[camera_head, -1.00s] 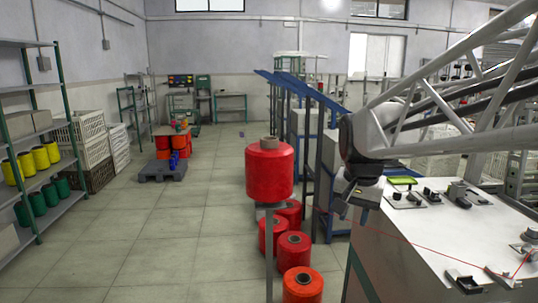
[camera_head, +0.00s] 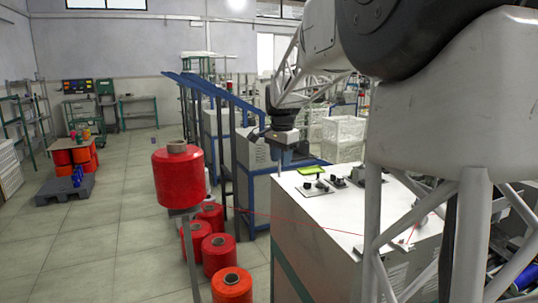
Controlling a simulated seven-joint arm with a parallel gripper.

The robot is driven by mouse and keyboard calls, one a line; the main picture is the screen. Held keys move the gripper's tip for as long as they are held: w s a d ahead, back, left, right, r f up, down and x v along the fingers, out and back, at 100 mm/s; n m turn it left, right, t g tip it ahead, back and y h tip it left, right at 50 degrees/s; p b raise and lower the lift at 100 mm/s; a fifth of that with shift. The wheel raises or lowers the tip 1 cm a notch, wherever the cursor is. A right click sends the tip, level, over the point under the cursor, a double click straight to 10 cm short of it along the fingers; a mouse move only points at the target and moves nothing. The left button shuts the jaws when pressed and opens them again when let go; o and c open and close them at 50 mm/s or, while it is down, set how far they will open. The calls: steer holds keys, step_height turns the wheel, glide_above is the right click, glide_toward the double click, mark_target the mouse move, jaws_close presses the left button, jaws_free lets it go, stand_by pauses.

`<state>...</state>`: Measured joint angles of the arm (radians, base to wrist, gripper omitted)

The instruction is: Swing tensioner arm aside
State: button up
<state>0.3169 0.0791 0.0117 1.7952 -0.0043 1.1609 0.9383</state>
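A large red cone of yarn (camera_head: 180,178) stands on a post at the left of the white machine cabinet (camera_head: 325,229). A thin red thread (camera_head: 290,218) runs from the cone's side across the cabinet top towards the right. My gripper (camera_head: 284,160) hangs pointing down beyond the cabinet's back left corner, with nothing visibly held. Its fingers are too small and dark to tell open from shut. I cannot make out a tensioner arm for certain. My own large arm links hide the right part of the cabinet top.
Small dark fittings (camera_head: 338,182) and a green tray (camera_head: 312,170) sit on the cabinet top. Several red yarn cones (camera_head: 219,251) stand on the floor beside the cabinet. A blue frame (camera_head: 227,98) rises behind.

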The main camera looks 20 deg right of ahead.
steer(key=w+d+f+m, duration=0.3)
steer(key=w+d, duration=0.3)
steer(key=d, duration=0.3)
steer(key=w+d+f+m, duration=0.2)
steer(key=w+d, duration=0.4)
steer(key=d, duration=0.3)
steer(key=w+d+f+m+g, duration=0.1)
steer(key=w+d+f+m, duration=0.2)
steer(key=w+d, duration=0.3)
steer(key=shift+d+f+m, duration=0.15)
steer(key=shift+d+m, duration=0.25)
steer(key=shift+d, duration=0.65)
steer(key=shift+d+f+m, duration=0.15)
steer(key=shift+d+m, duration=0.25)
steer(key=shift+d, duration=0.6)
steer(key=shift+f, duration=0.2)
glide_above(314, 187)
steer(key=w+d, duration=0.2)
steer(key=d, duration=0.1)
steer(key=shift+d+f, duration=0.15)
steer(key=shift+f, duration=3.4)
steer(key=c, duration=0.5)
